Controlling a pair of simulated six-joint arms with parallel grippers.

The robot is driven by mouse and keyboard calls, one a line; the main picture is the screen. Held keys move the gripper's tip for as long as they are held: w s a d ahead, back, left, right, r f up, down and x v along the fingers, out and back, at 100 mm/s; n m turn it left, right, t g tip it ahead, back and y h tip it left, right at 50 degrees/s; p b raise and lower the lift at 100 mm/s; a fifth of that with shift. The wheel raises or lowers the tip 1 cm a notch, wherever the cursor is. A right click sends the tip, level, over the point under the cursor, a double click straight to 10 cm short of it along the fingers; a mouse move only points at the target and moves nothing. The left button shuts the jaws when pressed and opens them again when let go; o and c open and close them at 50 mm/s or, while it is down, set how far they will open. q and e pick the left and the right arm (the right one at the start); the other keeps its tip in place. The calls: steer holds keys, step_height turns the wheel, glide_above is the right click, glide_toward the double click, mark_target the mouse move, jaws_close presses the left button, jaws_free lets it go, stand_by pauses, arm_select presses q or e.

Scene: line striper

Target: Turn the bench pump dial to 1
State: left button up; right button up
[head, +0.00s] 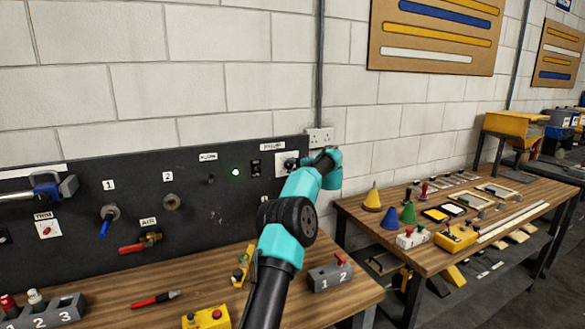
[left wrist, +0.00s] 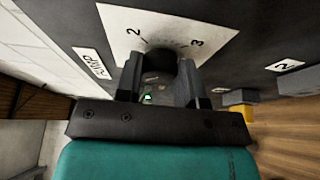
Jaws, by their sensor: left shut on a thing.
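The pump dial (head: 290,164) is a dark round knob on a white plate, under a label reading PUMP, at the right end of the black panel. In the left wrist view the dial (left wrist: 162,58) sits between the two fingers of my left gripper (left wrist: 160,88), which is shut on it. The white plate (left wrist: 208,34) shows the numbers 2 and 3; the 1 is hidden. I cannot tell which number the dial points to. In the head view my left gripper (head: 298,164) is at the dial, partly hidden by its own arm. My right gripper is not in view.
The black panel (head: 80,175) also carries a lit green lamp (head: 235,172), a switch, valves with blue and red handles, and labels. A second table (head: 450,262) holds coloured cones.

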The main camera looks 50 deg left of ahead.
arm_select(q)
steer(key=o, duration=0.9)
steer(key=shift+d, duration=0.1)
steer(key=d, duration=0.5)
steer(key=w+d, duration=0.1)
steer(key=d, duration=1.1)
steer(key=shift+w+d, duration=0.1)
steer(key=shift+w, duration=0.15)
